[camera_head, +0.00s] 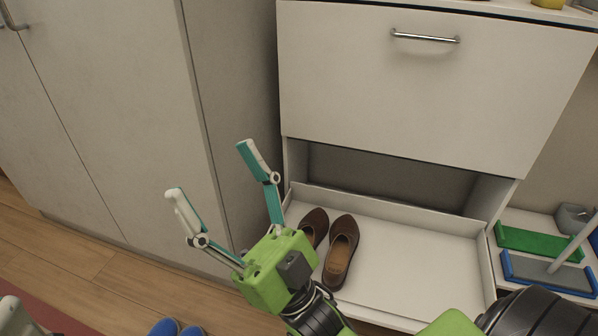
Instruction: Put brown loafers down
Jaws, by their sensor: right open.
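The brown loafers (342,249) sit side by side in the left part of a pulled-out white drawer (420,262). The left shoe of the pair is partly hidden behind my right gripper. My right gripper (208,168), green with teal and pale fingers, is open and empty. In the picture its fingers lie to the left of the shoes, in front of the grey cabinet side. It is apart from the loafers.
A closed white front (425,85) with a metal handle (425,38) is above the open drawer. The drawer's right part is empty. Tall cabinet doors (100,110) stand at left. Green (538,243) and blue trays (548,272) lie at right. Blue shoes (176,328) show at the bottom edge.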

